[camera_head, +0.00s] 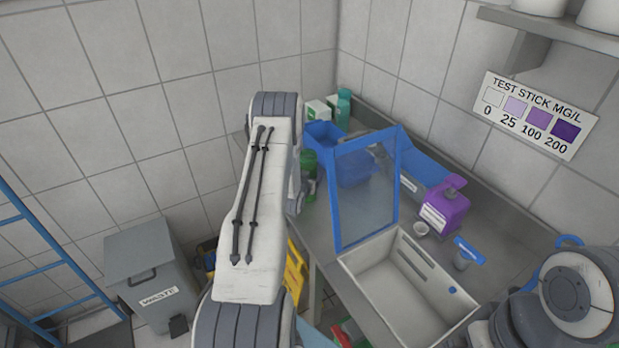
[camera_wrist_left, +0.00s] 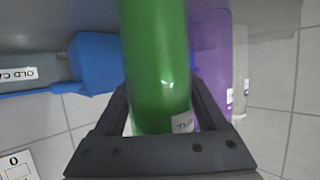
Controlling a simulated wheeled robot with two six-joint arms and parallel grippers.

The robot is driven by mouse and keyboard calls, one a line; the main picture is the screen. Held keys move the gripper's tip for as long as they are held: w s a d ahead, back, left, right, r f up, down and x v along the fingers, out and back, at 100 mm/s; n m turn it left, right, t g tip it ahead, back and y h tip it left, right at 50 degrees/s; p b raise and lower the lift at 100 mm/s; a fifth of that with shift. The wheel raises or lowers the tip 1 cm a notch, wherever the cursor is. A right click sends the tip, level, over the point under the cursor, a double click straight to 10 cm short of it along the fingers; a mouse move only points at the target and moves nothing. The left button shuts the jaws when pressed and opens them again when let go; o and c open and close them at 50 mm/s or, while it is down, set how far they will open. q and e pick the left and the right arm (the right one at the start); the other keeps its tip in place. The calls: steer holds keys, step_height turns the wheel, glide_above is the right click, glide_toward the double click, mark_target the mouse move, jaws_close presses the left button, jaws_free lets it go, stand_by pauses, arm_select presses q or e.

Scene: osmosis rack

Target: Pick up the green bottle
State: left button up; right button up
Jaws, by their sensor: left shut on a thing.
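The green bottle (camera_wrist_left: 158,60) fills the middle of the left wrist view, with part of a white label low on it. My left gripper (camera_wrist_left: 161,90) is shut on it, with one dark finger along each side. In the head view the green bottle (camera_head: 309,163) shows just right of my left arm, at the left end of the steel counter. My left arm hides most of the gripper there. I cannot tell whether the bottle touches the counter. My right arm shows at the lower right of the head view, but its gripper is not visible.
A blue-framed clear panel (camera_head: 366,190) stands right of the bottle. A blue bin (camera_head: 323,133), teal bottle (camera_head: 343,108) and white-green box (camera_head: 318,110) are close behind. A purple jug (camera_head: 444,208) and a white basin (camera_head: 355,268) are farther right. A grey waste bin (camera_head: 150,265) stands on the floor.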

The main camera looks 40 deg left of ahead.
arm_select(q)
step_height(320, 180, up, 18)
steer(key=b, duration=0.4)
steer(key=shift+f+b, duration=0.2)
steer(key=shift+b, duration=0.1)
steer(key=shift+r, duration=0.2)
steer(key=shift+d, duration=0.15)
